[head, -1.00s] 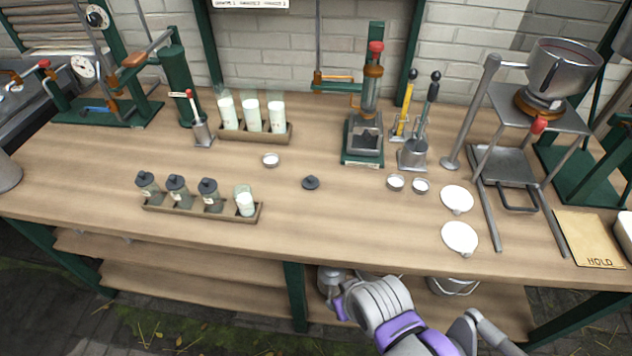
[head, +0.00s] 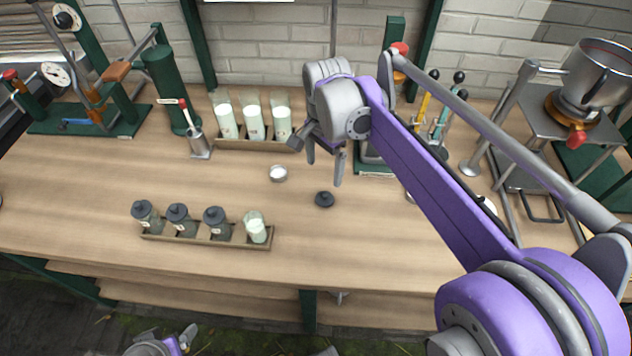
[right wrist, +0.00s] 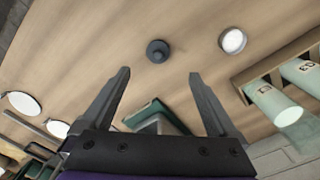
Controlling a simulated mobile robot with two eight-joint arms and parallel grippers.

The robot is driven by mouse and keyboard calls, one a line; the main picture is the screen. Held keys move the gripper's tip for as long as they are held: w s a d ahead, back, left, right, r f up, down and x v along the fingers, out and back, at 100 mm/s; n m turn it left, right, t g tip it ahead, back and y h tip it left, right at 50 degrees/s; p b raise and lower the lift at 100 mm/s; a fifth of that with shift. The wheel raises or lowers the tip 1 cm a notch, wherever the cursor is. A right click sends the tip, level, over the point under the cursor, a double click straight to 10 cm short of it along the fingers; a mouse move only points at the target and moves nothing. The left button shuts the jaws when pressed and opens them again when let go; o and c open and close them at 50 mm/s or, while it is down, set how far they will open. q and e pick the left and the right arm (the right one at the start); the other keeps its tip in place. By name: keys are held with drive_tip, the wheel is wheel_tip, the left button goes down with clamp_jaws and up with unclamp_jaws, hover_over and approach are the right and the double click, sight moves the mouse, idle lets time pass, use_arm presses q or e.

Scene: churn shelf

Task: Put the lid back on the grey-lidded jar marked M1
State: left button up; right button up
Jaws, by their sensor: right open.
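A dark grey knobbed lid (head: 325,199) lies alone on the bench; it also shows in the right wrist view (right wrist: 158,50). An open jar with pale contents (head: 257,230) stands at the right end of a low wooden rack (head: 192,239), beside 3 similar jars with grey lids (head: 215,220). The jar labels are too small to read. My right gripper (head: 325,168) is open and empty, above and just behind the lid. In the right wrist view, the lid is beyond its spread fingertips (right wrist: 160,73). Part of my left gripper (head: 182,340) shows low at the left; its jaws are unclear.
A small white-filled dish (head: 279,174) sits left of the lid. Behind it, a wooden rack holds tall jars (head: 254,124). A metal pot (head: 598,75) stands on a stand at the right. Bench around the lid is clear.

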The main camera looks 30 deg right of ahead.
hover_over(325, 193)
drive_tip(key=shift+w+a+f+b, duration=0.1)
drive_tip(key=shift+f+b, duration=0.1)
drive_tip(key=shift+f, duration=1.15)
drive_tip(key=shift+a+f+b, duration=0.1)
drive_tip(key=shift+f+b, duration=0.05)
drive_tip(key=shift+f, duration=1.2)
drive_tip(key=shift+d, duration=0.1)
wheel_tip(325, 193, down, 5)
drive_tip(key=shift+d+f+b, duration=0.1)
drive_tip(key=shift+b, duration=0.2)
drive_tip(key=c, duration=1.4)
